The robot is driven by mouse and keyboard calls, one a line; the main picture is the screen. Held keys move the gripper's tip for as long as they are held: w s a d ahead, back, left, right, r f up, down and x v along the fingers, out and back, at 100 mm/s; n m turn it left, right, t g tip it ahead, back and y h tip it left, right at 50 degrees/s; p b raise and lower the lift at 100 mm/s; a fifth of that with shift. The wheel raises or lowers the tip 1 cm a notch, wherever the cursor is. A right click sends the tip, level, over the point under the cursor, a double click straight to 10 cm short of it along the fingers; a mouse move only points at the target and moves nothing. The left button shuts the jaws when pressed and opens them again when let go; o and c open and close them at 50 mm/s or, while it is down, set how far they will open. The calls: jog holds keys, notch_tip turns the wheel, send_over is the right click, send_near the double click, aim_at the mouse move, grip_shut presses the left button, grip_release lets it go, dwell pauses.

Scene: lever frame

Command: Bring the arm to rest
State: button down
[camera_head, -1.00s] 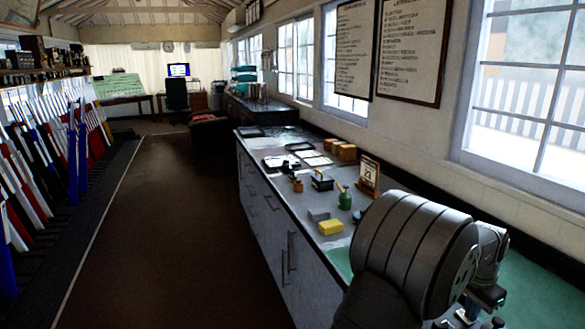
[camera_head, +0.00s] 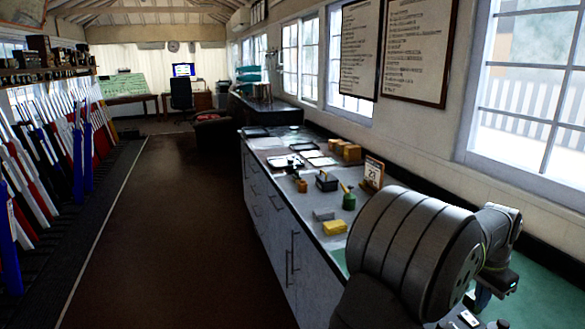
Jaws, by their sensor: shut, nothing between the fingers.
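My arm fills the lower right, with a large dark grey ribbed joint in front and a smaller grey wrist link behind it to the right. The arm is held above the green part of the counter (camera_head: 545,300), near the window wall. I cannot make out my gripper's fingers; they are hidden behind the arm or beyond the picture.
Coloured levers (camera_head: 80,150) line the left. The floor (camera_head: 180,230) between is clear.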

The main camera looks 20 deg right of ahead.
notch_tip(320, 180, down, 5)
jog(key=shift+r, duration=0.1)
notch_tip(320, 180, up, 9)
notch_tip(320, 180, up, 6)
jog(key=g+y, duration=0.1)
jog(key=y, duration=0.1)
send_over(475, 321)
jog(key=w, duration=0.4)
jog(key=shift+s+a, duration=0.25)
jog(key=shift+a, duration=0.1)
